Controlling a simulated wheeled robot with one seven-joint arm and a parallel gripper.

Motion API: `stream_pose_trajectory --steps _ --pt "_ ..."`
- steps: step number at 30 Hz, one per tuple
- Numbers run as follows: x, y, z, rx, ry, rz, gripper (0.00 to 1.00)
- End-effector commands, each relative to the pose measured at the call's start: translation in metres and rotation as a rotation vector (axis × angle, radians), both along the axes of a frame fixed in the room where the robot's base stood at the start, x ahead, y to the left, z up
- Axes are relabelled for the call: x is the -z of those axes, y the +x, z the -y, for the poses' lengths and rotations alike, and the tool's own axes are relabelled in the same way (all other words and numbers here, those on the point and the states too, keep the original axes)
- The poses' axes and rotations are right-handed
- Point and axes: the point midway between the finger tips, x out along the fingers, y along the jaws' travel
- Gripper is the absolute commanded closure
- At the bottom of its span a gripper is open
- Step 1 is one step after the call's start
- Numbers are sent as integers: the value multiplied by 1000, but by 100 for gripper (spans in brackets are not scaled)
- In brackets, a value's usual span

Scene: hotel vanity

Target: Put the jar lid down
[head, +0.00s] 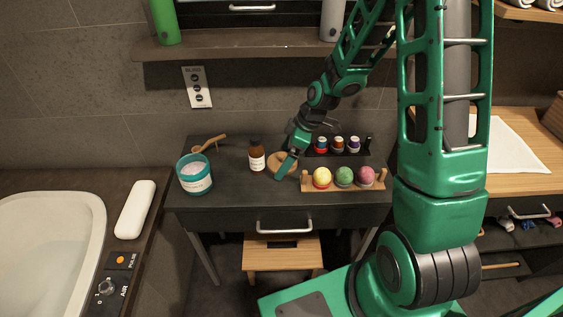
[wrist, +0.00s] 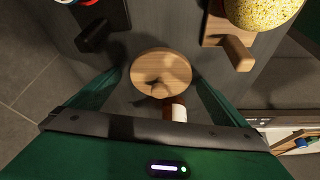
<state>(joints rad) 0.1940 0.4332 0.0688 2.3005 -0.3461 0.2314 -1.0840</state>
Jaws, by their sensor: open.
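The jar lid is a round wooden disc with a small knob; it lies flat on the dark vanity top and shows in the wrist view (wrist: 160,68) and, partly hidden by my gripper, in the head view (head: 274,160). My gripper (head: 287,165) is open over the lid. In the wrist view my gripper's fingers (wrist: 158,88) are spread on either side of the lid, with gaps visible. An open teal jar (head: 195,181) with pale contents stands at the left of the vanity top.
A brown bottle (head: 257,157) stands just left of my gripper. A wooden rack (head: 315,188) with yellow, green and pink balls is at the front right; a dark rack with small jars (head: 338,146) is behind. A wooden scoop (head: 208,143) lies behind the teal jar.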

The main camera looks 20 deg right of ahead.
Motion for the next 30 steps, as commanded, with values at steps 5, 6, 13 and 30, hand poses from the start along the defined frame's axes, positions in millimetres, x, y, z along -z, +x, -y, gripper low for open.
stream_pose_trajectory --steps 5,6,13,30 --pt "0 0 0 0 0 0 16" --pt "0 0 0 0 0 0 25" --pt "-1 0 0 0 0 1 50" --pt "-32 -1 -7 -10 -1 3 50"
